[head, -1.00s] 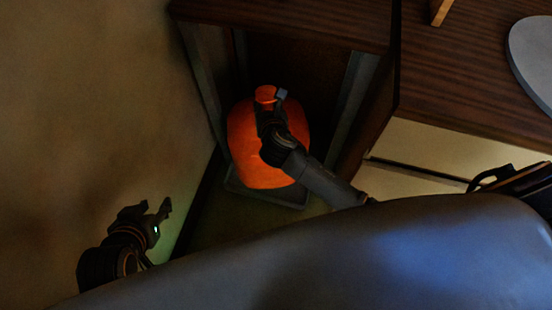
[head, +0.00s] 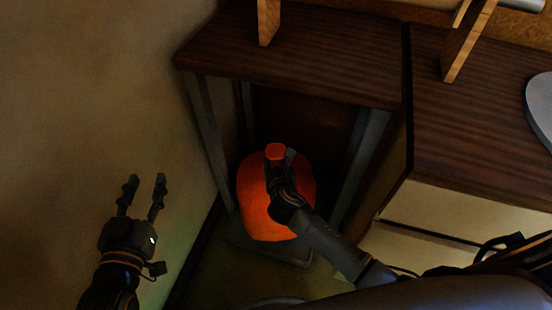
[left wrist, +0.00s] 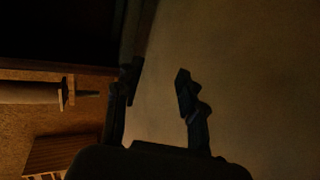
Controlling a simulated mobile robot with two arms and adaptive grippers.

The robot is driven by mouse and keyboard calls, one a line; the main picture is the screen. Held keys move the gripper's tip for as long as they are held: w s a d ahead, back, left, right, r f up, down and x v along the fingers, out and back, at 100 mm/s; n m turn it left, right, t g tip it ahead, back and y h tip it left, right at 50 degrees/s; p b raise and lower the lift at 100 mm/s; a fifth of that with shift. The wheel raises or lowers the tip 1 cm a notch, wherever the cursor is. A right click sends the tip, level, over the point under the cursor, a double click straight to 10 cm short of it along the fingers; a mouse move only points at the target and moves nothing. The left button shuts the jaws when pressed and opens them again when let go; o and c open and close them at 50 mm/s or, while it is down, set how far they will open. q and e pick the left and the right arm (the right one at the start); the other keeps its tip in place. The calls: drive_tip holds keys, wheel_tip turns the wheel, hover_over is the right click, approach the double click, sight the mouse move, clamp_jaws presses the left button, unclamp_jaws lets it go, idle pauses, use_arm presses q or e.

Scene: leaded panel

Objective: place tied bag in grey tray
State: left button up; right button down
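The tied bag (head: 258,205) is orange and rounded, with a short knotted neck on top. It stands upright under the dark wooden top, over the grey tray (head: 290,258), whose front rim shows below it. I cannot tell whether the bag's base touches the tray floor. My right gripper (head: 279,163) is at the bag's neck with a finger on either side and appears shut on it; the contact is partly hidden. My left gripper (head: 146,185) is open and empty beside the wall at left, away from the bag. Its spread fingers also show in the left wrist view (left wrist: 152,85).
The dark wooden top (head: 300,65) overhangs the bag, with grey uprights (head: 205,130) on either side. A pale drawer front (head: 440,215) stands at right. Wooden stands (head: 268,20) and a grey disc (head: 541,105) are on top. The wall at left is bare.

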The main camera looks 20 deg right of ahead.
drive_tip(key=shift+w+f, duration=0.15)
drive_tip(key=shift+f, duration=0.2)
drive_tip(key=shift+f+b, duration=0.3)
drive_tip(key=shift+b, duration=0.15)
use_arm(q)
wheel_tip(320, 180, up, 12)
drive_tip(key=s+d+t+h+b, duration=0.1)
drive_tip(key=s+t+h, duration=0.1)
drive_tip(key=t, duration=0.5)
drive_tip(key=shift+t+h+b, duration=0.3)
drive_tip(key=shift+h+b, duration=0.05)
drive_tip(key=shift+h, duration=0.05)
use_arm(e)
wheel_tip(320, 180, down, 3)
drive_tip(key=shift+r, duration=0.1)
use_arm(q)
drive_tip(key=shift+s+d, duration=0.1)
use_arm(e)
drive_tip(key=c, duration=0.9)
unclamp_jaws()
drive_tip(key=shift+s+f, duration=0.2)
drive_tip(key=shift+f, duration=0.1)
drive_tip(key=shift+c, duration=0.2)
